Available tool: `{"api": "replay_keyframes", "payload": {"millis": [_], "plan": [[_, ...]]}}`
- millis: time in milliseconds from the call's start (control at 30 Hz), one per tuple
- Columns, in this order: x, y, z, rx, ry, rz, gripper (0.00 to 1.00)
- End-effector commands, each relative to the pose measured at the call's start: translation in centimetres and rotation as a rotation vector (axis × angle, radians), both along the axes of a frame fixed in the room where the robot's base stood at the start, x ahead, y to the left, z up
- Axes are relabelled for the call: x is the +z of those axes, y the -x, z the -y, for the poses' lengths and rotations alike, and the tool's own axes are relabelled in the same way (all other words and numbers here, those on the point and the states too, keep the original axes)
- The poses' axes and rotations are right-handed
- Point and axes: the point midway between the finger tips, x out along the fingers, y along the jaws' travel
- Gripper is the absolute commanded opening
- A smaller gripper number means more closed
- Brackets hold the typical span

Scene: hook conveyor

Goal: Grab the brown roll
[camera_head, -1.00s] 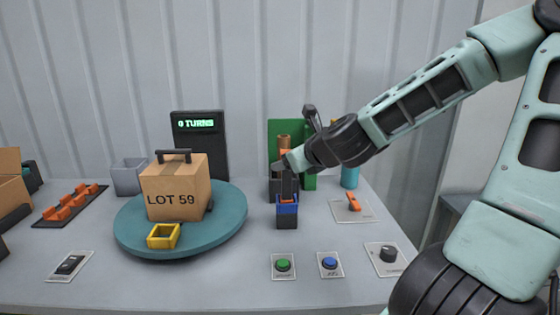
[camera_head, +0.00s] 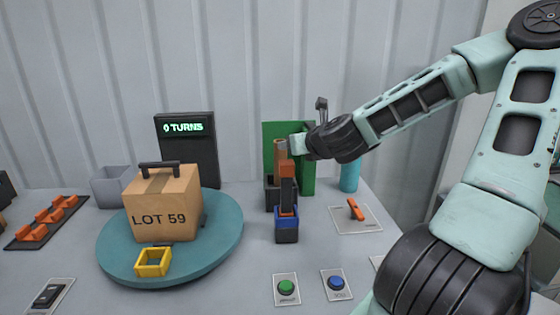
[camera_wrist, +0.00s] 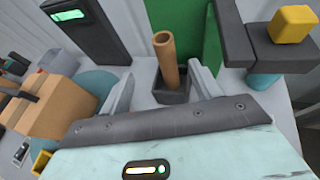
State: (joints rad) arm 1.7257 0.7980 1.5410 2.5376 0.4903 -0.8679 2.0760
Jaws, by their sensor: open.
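The brown roll (camera_head: 280,148) is a plain upright cylinder in front of a green panel. In the wrist view the roll (camera_wrist: 165,58) stands, slightly tilted in the picture, in a dark square holder (camera_wrist: 172,92). My gripper (camera_wrist: 163,88) is open, with one finger to each side of the roll and holder in that view; I see no finger touching the roll. In the head view my gripper (camera_head: 297,147) is just right of the roll's upper part, its fingertips hard to make out. The roll's lower part is hidden there by a dark post with an orange top (camera_head: 287,170).
The dark post stands in a blue-rimmed holder (camera_head: 287,225) in front of the roll. The green panel (camera_head: 308,175) is close behind. A yellow block (camera_wrist: 293,23) on a dark support is at right. A boxed turntable (camera_head: 225,235) stands left.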

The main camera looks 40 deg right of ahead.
Motion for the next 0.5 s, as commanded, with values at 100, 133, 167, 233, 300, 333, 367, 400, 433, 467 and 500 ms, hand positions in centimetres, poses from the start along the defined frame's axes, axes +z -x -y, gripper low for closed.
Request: {"api": "replay_keyframes", "payload": {"millis": [100,133,167,233,300,333,367,400,433,467,500], "plan": [[0.7,-0.6,0.3,-0.001,-0.007,0.002,0.63],[0.7,-0.8,0.4,-0.002,-0.006,0.004,0.63],[0.6,-0.9,0.5,-0.002,-0.006,0.003,0.63],[0.4,-1.2,0.6,-0.002,-0.005,0.003,0.63],[0.2,-1.5,0.6,-0.001,-0.005,0.001,0.63],[0.1,-1.6,0.6,0.000,-0.005,0.000,0.63],[-0.1,-1.8,0.5,0.002,-0.005,-0.002,0.63],[-0.3,-1.9,0.5,0.002,-0.003,-0.003,0.63],[-0.6,-2.2,0.5,0.003,-0.003,-0.004,0.63],[-1.2,-2.9,0.8,0.002,-0.002,-0.003,0.63],[-1.6,-3.7,1.1,0.001,-0.001,-0.002,0.63]]}}
